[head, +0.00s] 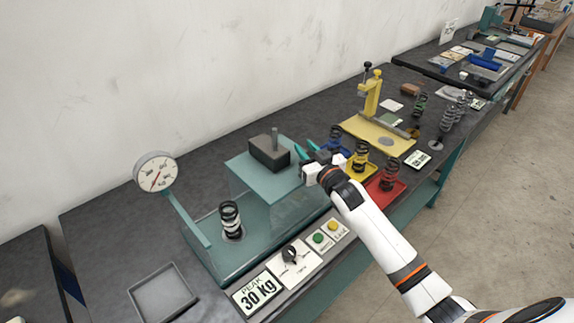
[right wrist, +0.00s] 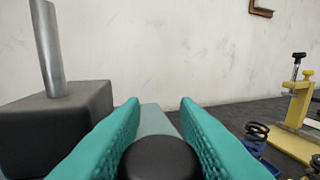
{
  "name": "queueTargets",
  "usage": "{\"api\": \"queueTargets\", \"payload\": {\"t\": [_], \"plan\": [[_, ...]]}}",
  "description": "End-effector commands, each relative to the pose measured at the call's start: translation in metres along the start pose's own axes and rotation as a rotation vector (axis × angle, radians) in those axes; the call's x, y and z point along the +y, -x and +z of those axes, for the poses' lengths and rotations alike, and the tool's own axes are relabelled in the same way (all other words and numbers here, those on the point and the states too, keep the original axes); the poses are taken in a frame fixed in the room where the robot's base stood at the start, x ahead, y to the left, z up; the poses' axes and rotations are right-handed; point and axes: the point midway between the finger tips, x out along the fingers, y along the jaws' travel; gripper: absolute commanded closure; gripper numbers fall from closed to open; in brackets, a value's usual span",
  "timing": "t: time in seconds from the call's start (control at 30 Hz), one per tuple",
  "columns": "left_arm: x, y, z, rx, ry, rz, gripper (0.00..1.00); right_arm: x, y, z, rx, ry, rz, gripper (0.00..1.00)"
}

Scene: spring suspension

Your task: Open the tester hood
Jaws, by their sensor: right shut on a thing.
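A dark block (head: 269,152) with a grey pin is on top. My right gripper (head: 307,151) is at the hood's right end. In the right wrist view its teal fingers (right wrist: 160,125) are shut on a round black knob (right wrist: 158,158). My left gripper is out of view.
The control panel (head: 293,263) and a "PEAK 30 Kg" display (head: 257,292) are at the front edge. An empty grey tray (head: 163,292) is at left. Blue, yellow (head: 359,176) and red (head: 386,188) trays with springs stand close to my right gripper. A yellow press (head: 373,95) is behind them.

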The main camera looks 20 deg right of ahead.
Motion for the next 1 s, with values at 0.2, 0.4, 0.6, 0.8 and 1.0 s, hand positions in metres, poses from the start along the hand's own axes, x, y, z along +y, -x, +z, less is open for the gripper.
{"api": "queueTargets", "payload": {"t": [0.2,0.4,0.6,0.8,1.0], "plan": [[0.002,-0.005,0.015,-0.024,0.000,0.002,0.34,-0.027,-0.007,-0.001,-0.001,0.001,0.001,1.00],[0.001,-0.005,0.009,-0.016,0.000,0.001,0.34,-0.033,-0.009,0.000,-0.002,-0.001,0.002,1.00],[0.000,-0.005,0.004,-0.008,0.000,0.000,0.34,-0.033,-0.009,0.000,-0.001,-0.002,0.003,1.00],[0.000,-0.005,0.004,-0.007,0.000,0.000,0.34,-0.032,-0.009,-0.001,-0.001,-0.002,0.003,0.51],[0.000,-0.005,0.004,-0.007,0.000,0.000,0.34,-0.032,-0.009,-0.001,0.000,-0.002,0.003,0.50]]}}
